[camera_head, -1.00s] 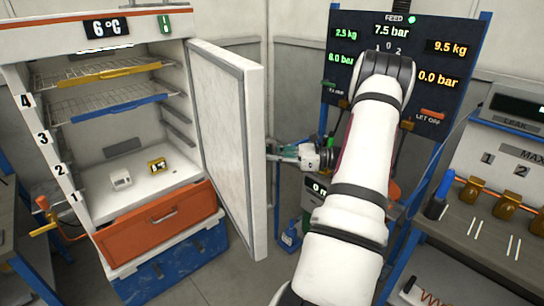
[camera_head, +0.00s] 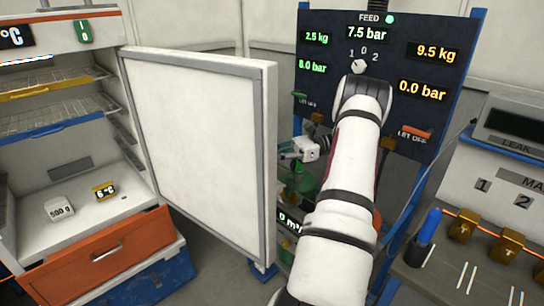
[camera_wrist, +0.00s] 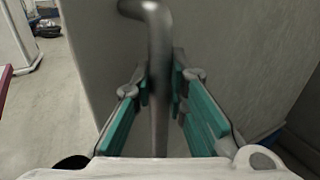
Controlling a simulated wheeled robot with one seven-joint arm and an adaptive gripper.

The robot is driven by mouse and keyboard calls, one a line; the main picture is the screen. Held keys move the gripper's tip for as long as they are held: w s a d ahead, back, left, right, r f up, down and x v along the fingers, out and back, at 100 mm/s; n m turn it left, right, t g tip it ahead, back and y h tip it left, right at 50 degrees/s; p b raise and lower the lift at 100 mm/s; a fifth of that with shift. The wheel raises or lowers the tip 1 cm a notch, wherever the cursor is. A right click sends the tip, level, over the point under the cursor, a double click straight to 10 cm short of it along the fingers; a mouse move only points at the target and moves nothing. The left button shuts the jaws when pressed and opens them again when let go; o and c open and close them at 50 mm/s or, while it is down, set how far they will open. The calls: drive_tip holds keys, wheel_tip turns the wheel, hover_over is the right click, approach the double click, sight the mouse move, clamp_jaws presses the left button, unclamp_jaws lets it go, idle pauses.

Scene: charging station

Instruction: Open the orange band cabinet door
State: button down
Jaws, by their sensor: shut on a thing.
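The cabinet with the orange band (camera_head: 85,13) along its top stands at the left in the head view, cut off by the picture's edge. Its white door (camera_head: 195,150) stands open, swung out to the right, with its inner face toward the head camera. My gripper (camera_wrist: 160,88) is shut on the metal door handle (camera_wrist: 160,40), a bar held between the green finger pads in the wrist view. In the head view my gripper (camera_head: 291,155) is at the door's far right side. The handle is hidden there behind the door.
Inside the cabinet are wire shelves (camera_head: 60,110), a 500 g block (camera_head: 59,209) and a 6°C block (camera_head: 105,191). A dark gauge panel (camera_head: 425,65) stands behind my arm.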

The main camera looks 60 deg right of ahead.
drive_tip(key=shift+s+d, duration=0.25)
drive_tip(key=shift+d, duration=0.05)
drive_tip(key=c, duration=1.6)
unclamp_jaws()
drive_tip(key=shift+o, duration=0.2)
drive_tip(key=shift+w, duration=0.1)
drive_tip(key=v, duration=1.2)
